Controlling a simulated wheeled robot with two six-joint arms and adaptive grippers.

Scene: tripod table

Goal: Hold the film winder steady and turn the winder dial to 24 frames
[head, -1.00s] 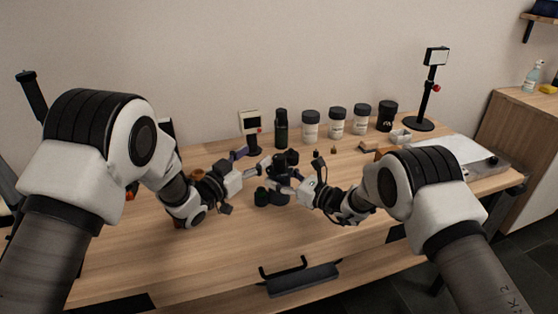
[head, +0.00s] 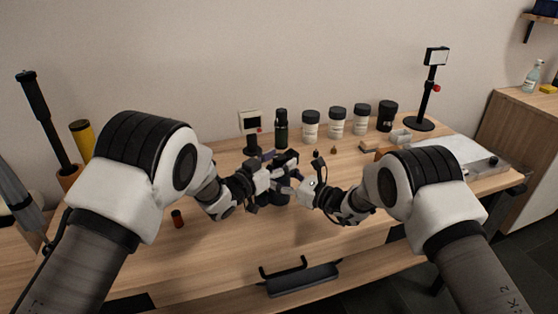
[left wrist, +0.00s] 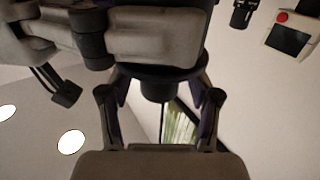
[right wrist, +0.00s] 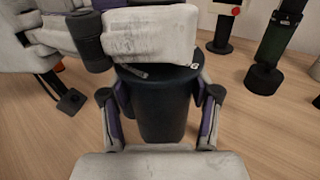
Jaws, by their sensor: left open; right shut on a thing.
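The film winder (head: 278,199) is a dark, upright cylindrical body at the middle of the table, mostly hidden by my grippers in the head view. In the right wrist view its dark cylinder (right wrist: 163,112) stands between the fingers of my right gripper (head: 291,189), which is shut on it. My left gripper (head: 278,174) is open above the body. In the left wrist view its fingers stand either side of a dark round part at the winder's top (left wrist: 156,88); contact cannot be told. The dial's marks cannot be read.
A small dark-and-orange canister (head: 177,219) stands at left. A white-topped tray (head: 450,156) lies at right.

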